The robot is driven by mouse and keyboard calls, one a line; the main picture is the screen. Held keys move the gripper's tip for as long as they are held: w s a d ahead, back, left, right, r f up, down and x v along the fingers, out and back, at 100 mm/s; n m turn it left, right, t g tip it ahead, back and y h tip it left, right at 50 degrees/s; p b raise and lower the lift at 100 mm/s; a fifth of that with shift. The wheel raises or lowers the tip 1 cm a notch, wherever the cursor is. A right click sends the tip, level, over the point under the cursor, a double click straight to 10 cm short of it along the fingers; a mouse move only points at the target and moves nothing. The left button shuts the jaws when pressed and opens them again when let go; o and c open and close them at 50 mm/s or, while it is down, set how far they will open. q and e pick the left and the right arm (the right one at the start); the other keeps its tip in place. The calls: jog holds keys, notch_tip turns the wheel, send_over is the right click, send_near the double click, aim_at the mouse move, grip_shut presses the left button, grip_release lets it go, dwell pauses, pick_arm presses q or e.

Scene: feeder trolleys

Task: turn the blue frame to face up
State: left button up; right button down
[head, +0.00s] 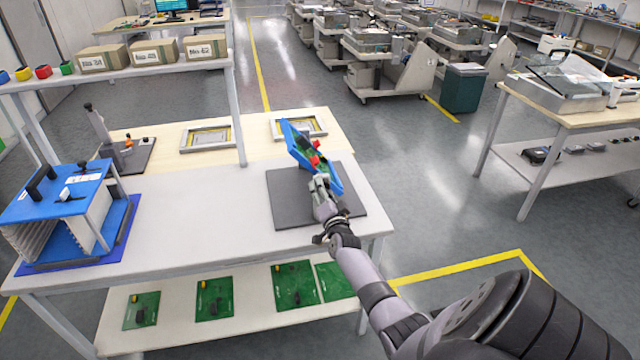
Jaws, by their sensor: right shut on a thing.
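The blue frame (292,141) is in the head view, tilted up steeply above a dark grey mat (283,205) on the white table. Green board and a red part show inside it. My right gripper (318,180) is shut on the frame's near part, its arm reaching in from the lower right. The fingers partly cover the frame, and I cannot tell whether its lower edge touches the mat. My left gripper is not in view.
A blue-topped rack (55,192) stands at the table's left end. Grey-and-yellow framed trays (207,136) lie on the wooden table behind. A shelf with cardboard boxes (155,52) is above left. The white table's middle is clear. Green boards (295,285) lie on the lower shelf.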

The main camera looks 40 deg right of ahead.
jog(key=n+p, duration=0.1)
jog(key=n, duration=0.4)
jog(key=shift+f+n, duration=0.15)
jog(key=shift+n, duration=0.15)
jog(key=shift+s+n, duration=0.1)
jog(key=shift+n, duration=2.1)
jog(key=shift+d, duration=0.1)
jog(key=c, duration=0.7)
grip_release()
jog(key=shift+s, duration=0.1)
jog(key=v, duration=1.2)
jog(key=shift+d, duration=0.1)
